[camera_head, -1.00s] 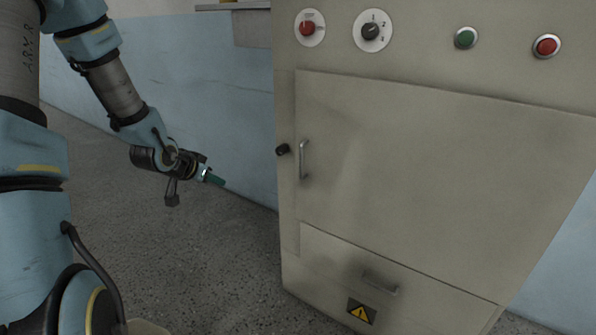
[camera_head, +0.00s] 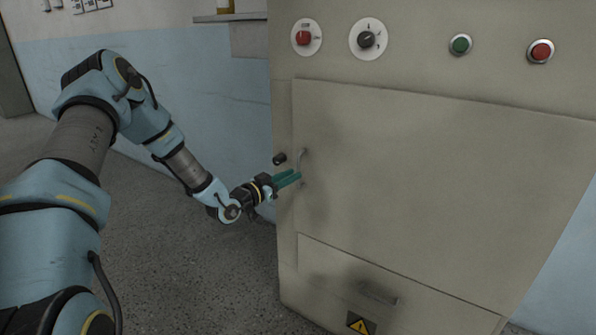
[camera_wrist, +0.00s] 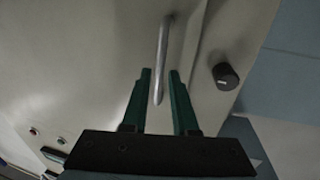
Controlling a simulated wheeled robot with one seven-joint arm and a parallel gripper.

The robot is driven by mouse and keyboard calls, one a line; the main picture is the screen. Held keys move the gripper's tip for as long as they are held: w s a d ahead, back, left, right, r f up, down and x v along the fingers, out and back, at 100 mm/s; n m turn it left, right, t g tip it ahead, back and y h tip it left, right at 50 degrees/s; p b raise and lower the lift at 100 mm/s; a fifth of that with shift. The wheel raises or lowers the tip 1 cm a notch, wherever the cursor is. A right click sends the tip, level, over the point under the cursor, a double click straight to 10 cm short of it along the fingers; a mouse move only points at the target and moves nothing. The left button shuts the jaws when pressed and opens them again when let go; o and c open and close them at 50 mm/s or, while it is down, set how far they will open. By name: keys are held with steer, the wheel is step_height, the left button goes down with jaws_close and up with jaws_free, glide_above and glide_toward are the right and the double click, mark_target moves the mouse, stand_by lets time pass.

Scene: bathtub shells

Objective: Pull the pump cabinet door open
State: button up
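The pump cabinet (camera_head: 287,225) is a beige metal box, and its large front door (camera_head: 430,165) is closed. A vertical metal bar handle (camera_head: 302,158) sits at the door's left edge; it also shows in the wrist view (camera_wrist: 162,50). My gripper (camera_head: 298,178) is at the lower part of the handle. In the wrist view my gripper (camera_wrist: 160,78) has its two green fingers apart, with the handle's lower end between them and gaps on both sides. A black knob (camera_head: 279,159) is just left of the handle, also in the wrist view (camera_wrist: 226,76).
Above the door are a red switch (camera_head: 303,37), a black dial (camera_head: 366,40), a green button (camera_head: 460,44) and a red button (camera_head: 541,51). A lower panel (camera_head: 450,300) has its own handle (camera_head: 378,293). The floor left of the cabinet is clear.

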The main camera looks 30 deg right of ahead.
mark_target(298, 185)
steer(key=shift+x, duration=1.8)
jaws_close()
